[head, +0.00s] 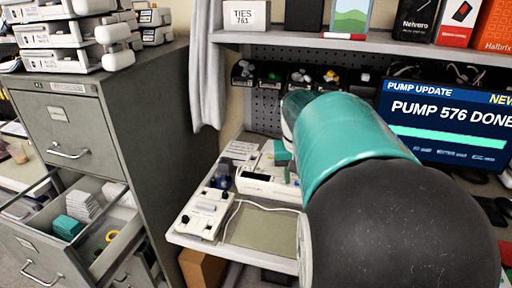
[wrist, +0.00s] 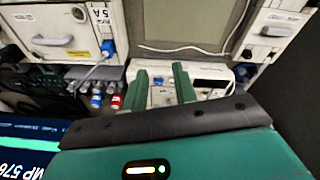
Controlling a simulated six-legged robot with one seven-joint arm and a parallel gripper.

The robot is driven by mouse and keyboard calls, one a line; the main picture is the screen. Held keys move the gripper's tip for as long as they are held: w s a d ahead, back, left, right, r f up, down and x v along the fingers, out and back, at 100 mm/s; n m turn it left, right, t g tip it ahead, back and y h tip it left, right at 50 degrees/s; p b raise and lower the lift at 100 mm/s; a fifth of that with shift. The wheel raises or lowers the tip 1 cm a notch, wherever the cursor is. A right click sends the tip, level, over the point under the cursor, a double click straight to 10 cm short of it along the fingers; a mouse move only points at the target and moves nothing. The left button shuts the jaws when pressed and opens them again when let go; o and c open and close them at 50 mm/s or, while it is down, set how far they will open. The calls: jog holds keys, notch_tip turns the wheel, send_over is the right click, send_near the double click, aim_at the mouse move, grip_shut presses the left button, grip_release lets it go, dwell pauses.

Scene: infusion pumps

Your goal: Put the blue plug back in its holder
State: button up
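In the wrist view, a blue plug-like piece (wrist: 108,48) stands beside the white unit marked 5A, with a pale blue strip or lead running down-left from it. Below it is a dark row of fittings (wrist: 88,82) with blue, white and red ends. I cannot tell which is the task's plug or holder. A small dark blue object (head: 222,178) shows on the bench in the head view. In the head view my arm hides most of the gripper.
A pump-like white unit (head: 203,213) lies at the bench's front left, beside a grey-green mat (head: 262,228) with a white cable. A monitor (head: 450,125) stands at right, below a shelf (head: 300,40). A filing cabinet (head: 140,120) with an open drawer is at left.

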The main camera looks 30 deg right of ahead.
jog(key=s+d+f+m, duration=0.1)
jog(key=d, duration=0.2)
jog(key=s+d+f+m+y, duration=0.1)
jog(key=s+d, duration=0.1)
jog(key=d, duration=0.1)
jog(key=s+d+f+m+g, duration=0.1)
jog(key=s+d, duration=0.1)
jog(key=d, duration=0.1)
jog(key=shift+s+d, duration=0.2)
jog(key=shift+d, duration=0.2)
jog(key=shift+d+f+y, duration=0.2)
jog(key=shift+d+y, duration=0.1)
jog(key=shift+s+d+f, duration=0.1)
jog(key=shift+s+f, duration=0.2)
jog(key=shift+f, duration=0.05)
jog(key=shift+w+f, duration=0.2)
jog(key=shift+f, duration=3.2)
jog(key=shift+s, duration=0.1)
grip_shut()
jog(key=shift+r, duration=3.05)
